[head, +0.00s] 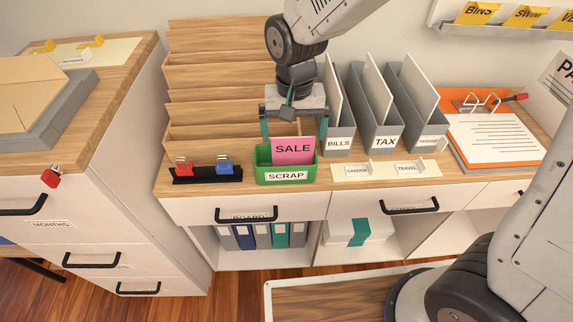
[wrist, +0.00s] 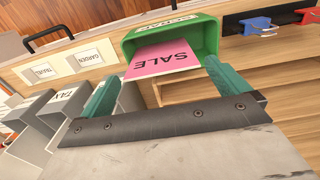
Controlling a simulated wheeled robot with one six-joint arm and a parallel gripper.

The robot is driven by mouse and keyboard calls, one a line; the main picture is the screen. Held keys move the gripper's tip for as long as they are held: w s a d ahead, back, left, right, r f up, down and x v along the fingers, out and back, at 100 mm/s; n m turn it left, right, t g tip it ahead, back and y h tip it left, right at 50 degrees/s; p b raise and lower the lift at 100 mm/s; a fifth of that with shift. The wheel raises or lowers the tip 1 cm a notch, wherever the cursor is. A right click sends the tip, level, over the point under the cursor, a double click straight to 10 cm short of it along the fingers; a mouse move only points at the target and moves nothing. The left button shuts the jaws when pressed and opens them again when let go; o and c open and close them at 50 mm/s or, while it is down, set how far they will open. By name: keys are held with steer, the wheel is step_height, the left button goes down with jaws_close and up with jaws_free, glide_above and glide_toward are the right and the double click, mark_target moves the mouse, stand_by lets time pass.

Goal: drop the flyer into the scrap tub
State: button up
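The flyer is a pink card marked SALE (head: 293,151). It stands in the green scrap tub (head: 262,176), its lower part hidden behind the front wall with the SCRAP label. My gripper (head: 294,132) is above and behind the tub with its teal fingers spread wide, one on each side of the flyer's top. In the wrist view, the flyer (wrist: 162,59) projects from the tub (wrist: 207,36), and my gripper (wrist: 160,82) is open with a clear gap between its fingers and no card held.
Wooden sorter shelves (head: 215,85) stand behind the tub. Grey file holders (head: 377,139) are close to its right. A black rack (head: 207,176) with red and blue clips is to its left. Label cards GARDEN and TRAVEL (head: 385,170) lie to the right.

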steer(key=shift+r, duration=0.1)
step_height(320, 180, up, 8)
steer(key=shift+f, duration=0.2)
stand_by(0.5)
steer(key=s+d+r, duration=0.3)
steer(key=s+d, duration=0.6)
steer(key=d, duration=0.1)
steer(key=s+d+r+t, duration=0.1)
steer(key=s+d+r, duration=0.2)
steer(key=s+d, duration=0.7)
steer(key=shift+s+d+r, duration=0.25)
steer(key=shift+d+r, duration=0.05)
steer(key=shift+d, duration=0.1)
stand_by(0.6)
